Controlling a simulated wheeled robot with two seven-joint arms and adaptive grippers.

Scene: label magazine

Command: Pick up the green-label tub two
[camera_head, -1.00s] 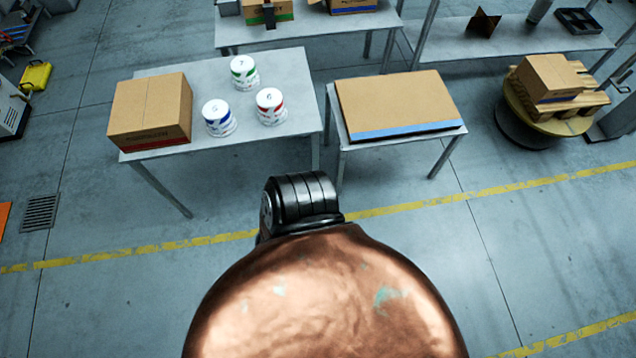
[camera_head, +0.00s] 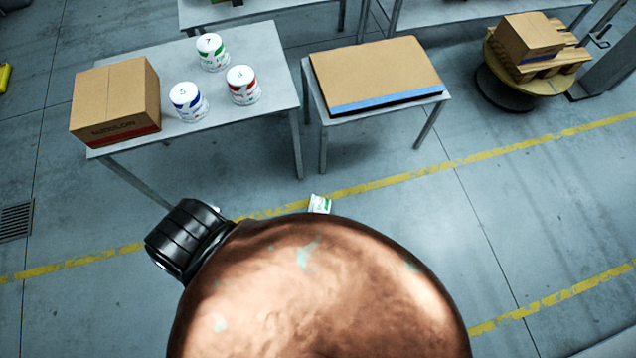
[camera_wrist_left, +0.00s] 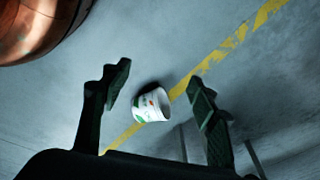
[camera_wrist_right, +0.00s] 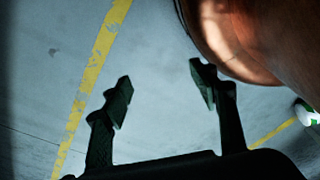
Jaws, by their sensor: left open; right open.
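A white tub with a green label (camera_head: 320,204) is on the floor by the yellow line, partly hidden behind my copper body in the head view. In the left wrist view the tub (camera_wrist_left: 153,106) looks tipped on its side, and its number is not readable. My left gripper (camera_wrist_left: 160,78) is open and empty; the tub appears between its fingers, farther off on the floor. My right gripper (camera_wrist_right: 160,75) is open and empty over bare floor. A green-marked white tub (camera_wrist_right: 306,114) shows at that view's right edge. Another green-label tub (camera_head: 212,52), numbered 7, stands on the left table.
The left table (camera_head: 262,58) also holds a blue-label tub (camera_head: 188,102), a red-label tub (camera_head: 243,86) and a cardboard box (camera_head: 115,100). A flat carton (camera_head: 375,72) covers the smaller table. A boxed pallet (camera_head: 535,50) stands right.

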